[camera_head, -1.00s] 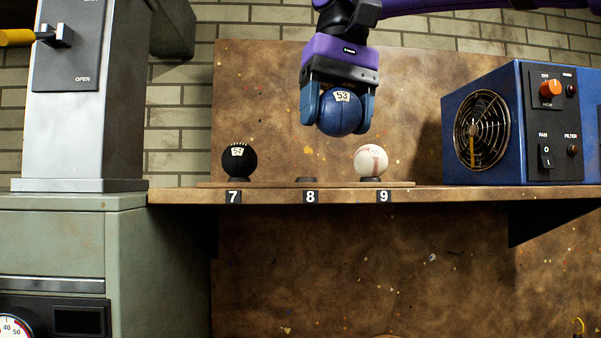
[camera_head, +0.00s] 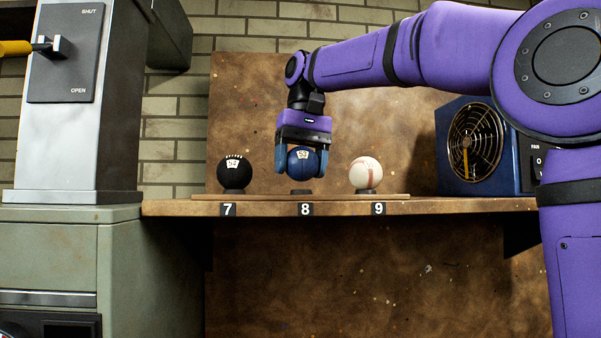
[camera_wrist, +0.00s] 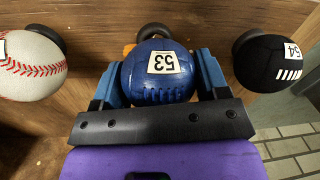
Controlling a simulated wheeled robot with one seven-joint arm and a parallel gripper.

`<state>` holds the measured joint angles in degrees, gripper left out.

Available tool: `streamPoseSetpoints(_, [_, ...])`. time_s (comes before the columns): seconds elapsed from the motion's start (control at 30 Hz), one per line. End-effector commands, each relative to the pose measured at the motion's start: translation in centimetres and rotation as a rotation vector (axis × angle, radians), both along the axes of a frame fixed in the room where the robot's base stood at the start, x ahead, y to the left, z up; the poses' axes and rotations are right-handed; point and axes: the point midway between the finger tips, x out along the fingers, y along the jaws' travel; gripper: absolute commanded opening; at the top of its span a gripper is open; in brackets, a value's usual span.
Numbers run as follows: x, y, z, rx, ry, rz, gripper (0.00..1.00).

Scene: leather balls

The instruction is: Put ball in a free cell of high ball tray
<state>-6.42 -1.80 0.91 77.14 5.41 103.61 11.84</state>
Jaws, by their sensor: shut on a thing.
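My gripper (camera_head: 301,170) is shut on a blue ball (camera_head: 303,157) with a white "53" label, gripped between its blue fingers. It holds the ball just above the dark cup of cell 8 (camera_head: 300,191) on the high ball tray (camera_head: 338,195); a small gap seems to show. Cell 8 has no other ball. A black ball (camera_head: 235,173) sits in cell 7 and a white ball with red stitching (camera_head: 366,174) in cell 9. In the wrist view the blue ball (camera_wrist: 160,76) partly hides a dark cup (camera_wrist: 153,31).
The tray lies on a brown shelf (camera_head: 430,206) with number plates on its edge. A blue fan box (camera_head: 472,143) stands at the right, partly behind my arm. A grey machine (camera_head: 75,130) with a yellow-handled lever stands at the left.

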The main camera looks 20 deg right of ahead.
Motion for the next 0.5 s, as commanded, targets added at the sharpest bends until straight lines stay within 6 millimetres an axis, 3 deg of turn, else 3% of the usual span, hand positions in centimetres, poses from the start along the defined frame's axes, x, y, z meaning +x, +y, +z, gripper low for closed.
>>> streamPoseSetpoints(0.13, [-0.1, 0.0, -1.3, 0.000, 0.000, 0.000, 0.42])
streamPoseSetpoints(0.5, [-0.1, 0.0, -1.7, 0.000, 0.000, 0.000, 0.42])
